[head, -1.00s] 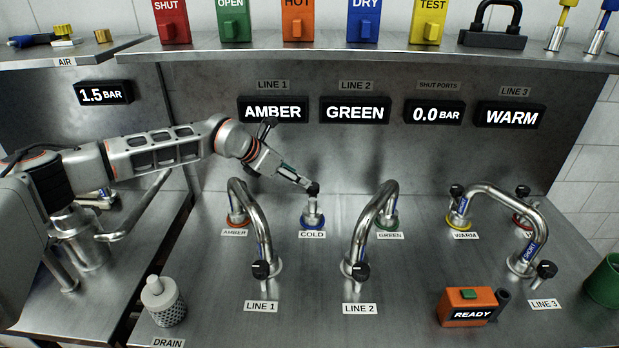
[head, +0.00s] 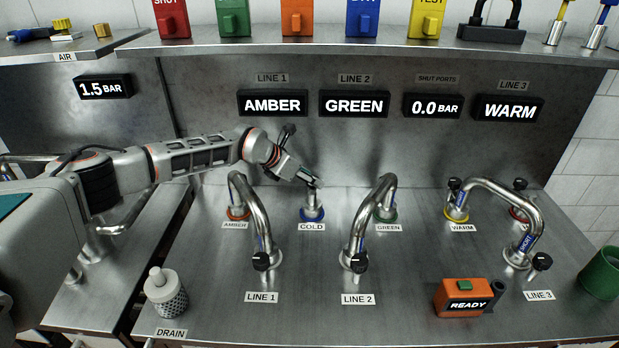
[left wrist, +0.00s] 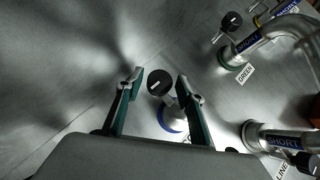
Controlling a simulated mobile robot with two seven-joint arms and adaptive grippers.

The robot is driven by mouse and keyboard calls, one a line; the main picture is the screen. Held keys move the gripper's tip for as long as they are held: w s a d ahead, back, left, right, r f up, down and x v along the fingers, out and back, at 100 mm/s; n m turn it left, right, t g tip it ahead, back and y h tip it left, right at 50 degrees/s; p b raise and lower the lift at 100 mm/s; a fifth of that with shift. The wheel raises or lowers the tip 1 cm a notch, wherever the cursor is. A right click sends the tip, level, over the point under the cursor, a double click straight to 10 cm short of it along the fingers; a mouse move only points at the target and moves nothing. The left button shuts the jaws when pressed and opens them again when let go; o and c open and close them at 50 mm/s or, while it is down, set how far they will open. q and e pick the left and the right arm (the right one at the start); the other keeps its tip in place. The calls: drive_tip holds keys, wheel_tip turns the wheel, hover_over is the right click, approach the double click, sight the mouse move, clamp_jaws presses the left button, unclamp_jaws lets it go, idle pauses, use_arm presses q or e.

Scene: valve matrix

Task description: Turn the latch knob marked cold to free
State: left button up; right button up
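The cold port (head: 312,213) is a short upright metal stub with a blue ring, behind the COLD label (head: 312,227). Its black latch knob (left wrist: 160,82) has a pale line across its top. My left gripper (head: 314,182) reaches in from the left at the top of this port and largely hides the knob in the head view. In the left wrist view the left gripper (left wrist: 159,84) is open, with the knob between its two fingertips and apart from both. How far the fingers reach down around it I cannot tell. My right gripper is not in view.
Curved pipes stand either side of the cold port: the line 1 pipe (head: 252,215) to the left and the line 2 pipe (head: 368,222) to the right. The amber port (head: 238,212) and green port (head: 386,213) are close. A steel panel rises behind.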

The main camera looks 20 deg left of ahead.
use_arm(q)
drive_tip(key=c, duration=0.7)
drive_tip(key=shift+o, duration=0.2)
